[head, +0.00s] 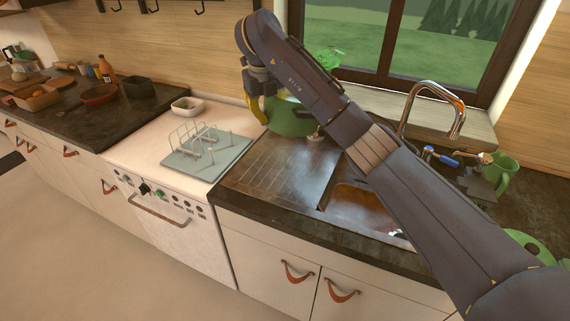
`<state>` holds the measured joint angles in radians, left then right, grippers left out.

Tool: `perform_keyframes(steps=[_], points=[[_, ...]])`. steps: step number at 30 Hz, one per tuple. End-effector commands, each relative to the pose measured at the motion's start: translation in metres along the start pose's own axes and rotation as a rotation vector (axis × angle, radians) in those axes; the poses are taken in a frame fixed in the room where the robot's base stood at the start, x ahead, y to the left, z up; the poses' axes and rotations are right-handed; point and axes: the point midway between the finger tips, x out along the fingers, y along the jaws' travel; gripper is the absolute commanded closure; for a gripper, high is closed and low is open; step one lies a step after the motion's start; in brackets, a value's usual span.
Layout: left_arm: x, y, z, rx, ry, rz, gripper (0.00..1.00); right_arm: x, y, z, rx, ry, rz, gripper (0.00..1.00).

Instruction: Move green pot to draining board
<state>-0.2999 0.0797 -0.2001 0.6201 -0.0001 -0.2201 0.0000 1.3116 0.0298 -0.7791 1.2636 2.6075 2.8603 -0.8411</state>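A green pot (291,121) stands at the back of the draining board, and my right arm partly hides it. The draining board (265,172) is a dark, grooved metal surface left of the sink basin, and its front part is bare. My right gripper (257,108) points down at the left side of the green pot, close to its rim. A yellow part shows at its fingertips. I cannot tell whether the fingers touch the pot or are closed on it. My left gripper is out of view.
A dish rack on a pale blue mat (205,160) lies on the white stove top to the left. The sink basin (362,207) and tap (440,92) are at the right. A green mug (500,174) and another green item (524,246) stand farther right.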

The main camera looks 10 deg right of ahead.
Motion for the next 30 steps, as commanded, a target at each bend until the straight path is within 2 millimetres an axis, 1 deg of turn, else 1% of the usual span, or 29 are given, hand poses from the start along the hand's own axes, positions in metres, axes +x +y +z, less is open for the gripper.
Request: perform_keyframes(steps=[5,16,22,26,30], points=[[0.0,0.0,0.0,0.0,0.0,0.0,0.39,-0.001,0.004,-0.003,-0.075,-0.023,-0.005,1.0],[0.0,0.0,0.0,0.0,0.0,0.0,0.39,-0.003,0.012,-0.007,-0.362,-0.092,-0.058,1.0],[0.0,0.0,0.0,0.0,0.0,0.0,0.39,-0.002,0.015,-0.009,-0.456,-0.112,-0.079,1.0],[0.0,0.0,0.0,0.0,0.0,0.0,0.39,0.008,0.017,-0.012,-0.481,-0.115,-0.083,1.0],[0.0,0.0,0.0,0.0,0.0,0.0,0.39,0.029,0.02,-0.017,-0.485,-0.115,-0.082,1.0]])
